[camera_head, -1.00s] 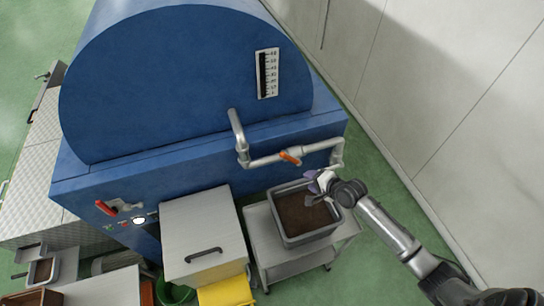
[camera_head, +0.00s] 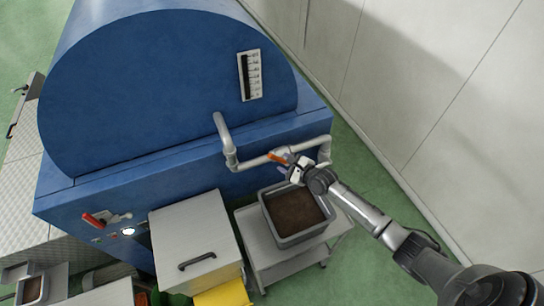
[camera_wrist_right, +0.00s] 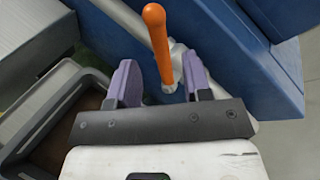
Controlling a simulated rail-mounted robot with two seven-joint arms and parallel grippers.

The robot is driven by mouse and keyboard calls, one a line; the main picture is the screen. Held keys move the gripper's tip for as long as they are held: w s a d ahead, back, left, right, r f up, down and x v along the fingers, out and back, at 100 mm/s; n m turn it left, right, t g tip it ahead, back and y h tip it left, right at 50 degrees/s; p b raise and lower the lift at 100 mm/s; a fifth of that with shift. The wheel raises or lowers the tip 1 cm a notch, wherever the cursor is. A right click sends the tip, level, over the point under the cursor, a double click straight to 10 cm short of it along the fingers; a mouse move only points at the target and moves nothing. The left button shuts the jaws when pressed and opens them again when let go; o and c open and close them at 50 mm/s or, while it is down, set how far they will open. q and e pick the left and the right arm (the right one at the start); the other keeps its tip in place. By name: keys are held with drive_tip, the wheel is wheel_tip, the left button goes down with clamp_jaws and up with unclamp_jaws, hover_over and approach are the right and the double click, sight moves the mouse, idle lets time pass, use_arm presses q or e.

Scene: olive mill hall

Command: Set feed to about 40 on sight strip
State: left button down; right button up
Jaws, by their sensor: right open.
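The sight strip (camera_head: 249,75) is a white scale with a dark column, upright on the blue machine's end face; its figures are too small to read. The orange valve handle (camera_head: 277,157) sits on the grey feed pipe below it. My right gripper (camera_head: 290,170) is open at the handle. In the right wrist view the orange handle (camera_wrist_right: 155,40) rises past the gap between the purple fingers of my right gripper (camera_wrist_right: 161,82), with clear space on both sides; its depth between them is hard to tell. My left gripper is out of view.
A grey tub (camera_head: 326,233) of brown paste stands on a cart (camera_head: 262,257) below my right gripper. A red lever (camera_head: 95,220) is on the machine's front. A white wall stands right.

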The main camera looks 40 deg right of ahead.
sight(277, 159)
drive_tip(key=b+x, duration=0.1)
drive_tip(key=x, duration=0.6)
drive_tip(key=shift+w+f, duration=0.15)
drive_tip(key=shift+w, duration=0.05)
clamp_jaws()
idle(0.4)
